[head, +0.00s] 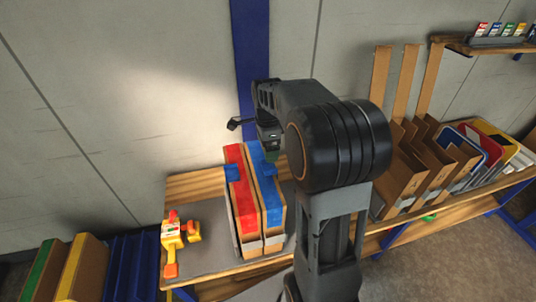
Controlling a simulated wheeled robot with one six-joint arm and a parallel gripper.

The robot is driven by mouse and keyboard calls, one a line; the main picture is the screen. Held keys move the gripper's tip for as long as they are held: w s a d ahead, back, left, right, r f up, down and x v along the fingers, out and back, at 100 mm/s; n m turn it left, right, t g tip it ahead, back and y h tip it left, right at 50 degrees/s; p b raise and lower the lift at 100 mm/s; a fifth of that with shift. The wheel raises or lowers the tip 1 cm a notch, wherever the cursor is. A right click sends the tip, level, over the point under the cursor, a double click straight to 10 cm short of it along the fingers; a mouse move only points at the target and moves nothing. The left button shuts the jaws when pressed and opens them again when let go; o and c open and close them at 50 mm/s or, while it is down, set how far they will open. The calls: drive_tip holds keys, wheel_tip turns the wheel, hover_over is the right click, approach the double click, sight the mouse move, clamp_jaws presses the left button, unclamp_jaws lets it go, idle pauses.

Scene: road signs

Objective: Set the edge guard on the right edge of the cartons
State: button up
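Two narrow cartons stand side by side on the bench: one with a red top strip (239,190) and one with a blue top strip (267,198). A small blue piece, apparently an edge guard (232,173), sits at the left edge of the red-topped carton. Another small blue piece (270,169) shows at the blue-topped carton, just below my gripper (270,156). My gripper points down over that carton. Its fingertips are small and dark, so I cannot tell whether they hold or touch this piece. My arm covers the area to the right of the cartons.
A yellow and red strapping tool (176,241) lies on the bench, left of the cartons. Brown dividers (405,160) with sign panels (470,143) stand to the right. Blue and brown bins (131,267) are at lower left. A wall with a blue post (249,50) is behind.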

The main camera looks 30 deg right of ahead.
wheel_tip(320, 180, up, 7)
drive_tip(key=s+a+f+n+t, duration=0.2)
drive_tip(key=s+a+n, duration=0.2)
drive_tip(key=s+n, duration=0.4)
drive_tip(key=s+a+f+n+t, duration=0.2)
drive_tip(key=s+a+n, duration=0.3)
drive_tip(key=s+n, duration=0.3)
drive_tip(key=f+n, duration=0.1)
drive_tip(key=n, duration=0.3)
drive_tip(key=shift+a, duration=0.15)
